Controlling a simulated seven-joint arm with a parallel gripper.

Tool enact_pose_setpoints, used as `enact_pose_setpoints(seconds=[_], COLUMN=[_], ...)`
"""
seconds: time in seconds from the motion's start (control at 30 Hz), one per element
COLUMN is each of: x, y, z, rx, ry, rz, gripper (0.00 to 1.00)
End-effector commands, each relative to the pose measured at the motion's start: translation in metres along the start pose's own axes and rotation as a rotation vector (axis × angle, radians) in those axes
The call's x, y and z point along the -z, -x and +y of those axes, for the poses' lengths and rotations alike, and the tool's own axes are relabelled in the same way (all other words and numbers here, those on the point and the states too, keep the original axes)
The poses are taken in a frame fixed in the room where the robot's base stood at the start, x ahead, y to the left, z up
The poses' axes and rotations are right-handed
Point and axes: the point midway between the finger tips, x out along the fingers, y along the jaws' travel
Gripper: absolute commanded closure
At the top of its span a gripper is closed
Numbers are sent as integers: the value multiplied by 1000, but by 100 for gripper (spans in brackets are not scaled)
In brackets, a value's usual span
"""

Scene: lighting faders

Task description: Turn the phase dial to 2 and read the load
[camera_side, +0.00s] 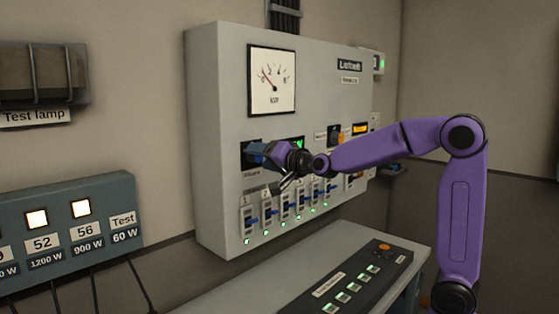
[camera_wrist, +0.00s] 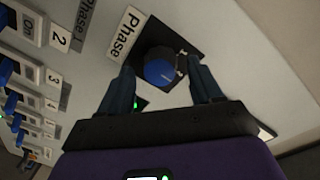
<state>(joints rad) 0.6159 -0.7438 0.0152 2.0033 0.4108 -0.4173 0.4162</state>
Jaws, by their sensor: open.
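The phase dial (camera_wrist: 160,72) is a round blue knob on a black square plate, beside a "Phase" label (camera_wrist: 125,33). A pale pointer mark shows near its edge; which number it points to is not legible. My gripper (camera_wrist: 160,82) is open, with one finger on each side of the knob; I cannot tell whether they touch it. In the side view my gripper (camera_side: 258,152) is at the panel and largely hides the dial. The load meter (camera_side: 271,80), a white square marked kW, stands above, its needle leaning up and left toward the low end.
The grey cabinet (camera_side: 215,100) carries a row of numbered switches (camera_side: 285,205) with blue levers and green lights below the dial. A sloped desk with lit buttons (camera_side: 350,290) stands in front. A grey-blue wattage panel (camera_side: 70,225) and test lamp (camera_side: 40,75) are at left.

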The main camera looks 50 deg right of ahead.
Motion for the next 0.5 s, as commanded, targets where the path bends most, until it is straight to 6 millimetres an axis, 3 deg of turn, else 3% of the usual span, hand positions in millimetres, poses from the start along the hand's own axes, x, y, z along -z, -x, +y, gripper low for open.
enact_pose_setpoints(seconds=[0.5], x=[1], y=[66], z=[-1], rx=[3], ry=[-1], rz=[2], gripper=[36])
